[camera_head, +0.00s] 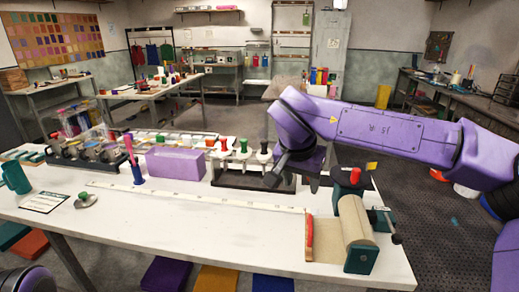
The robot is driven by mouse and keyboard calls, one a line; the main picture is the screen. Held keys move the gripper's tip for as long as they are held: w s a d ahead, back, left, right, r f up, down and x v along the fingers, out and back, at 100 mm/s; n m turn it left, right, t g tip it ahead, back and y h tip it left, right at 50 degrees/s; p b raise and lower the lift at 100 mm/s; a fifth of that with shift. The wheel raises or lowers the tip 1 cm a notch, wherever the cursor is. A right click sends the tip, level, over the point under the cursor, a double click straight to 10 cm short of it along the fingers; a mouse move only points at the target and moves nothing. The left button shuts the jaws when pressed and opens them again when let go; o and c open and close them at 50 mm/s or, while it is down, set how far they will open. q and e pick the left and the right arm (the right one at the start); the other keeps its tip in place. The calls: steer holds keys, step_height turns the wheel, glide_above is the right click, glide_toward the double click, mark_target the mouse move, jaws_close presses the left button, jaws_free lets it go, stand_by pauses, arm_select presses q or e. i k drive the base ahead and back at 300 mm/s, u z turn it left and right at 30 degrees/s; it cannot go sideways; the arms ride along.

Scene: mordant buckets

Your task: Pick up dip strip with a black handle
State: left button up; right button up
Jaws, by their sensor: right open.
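A dark rack (228,181) stands on the white table and holds several upright dip strips with coloured knob handles. The dip strip with a black handle (263,151) is at the rack's right end, just left of my right gripper. A green-handled strip (243,146) and a red-handled strip (224,145) stand to its left. My right gripper (294,178) is open, pointing down over the rack's right end. It hides part of that end, and I cannot tell whether it touches anything. My left gripper is out of view.
The white table (200,222) has a clear front middle. A purple block (176,162) stands left of the rack. A paper-roll dispenser (355,232) and a red knob (354,176) are at the right. A teal mug (17,177) is at the left.

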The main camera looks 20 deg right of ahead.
mark_target(264, 154)
steer(key=i, duration=1.15)
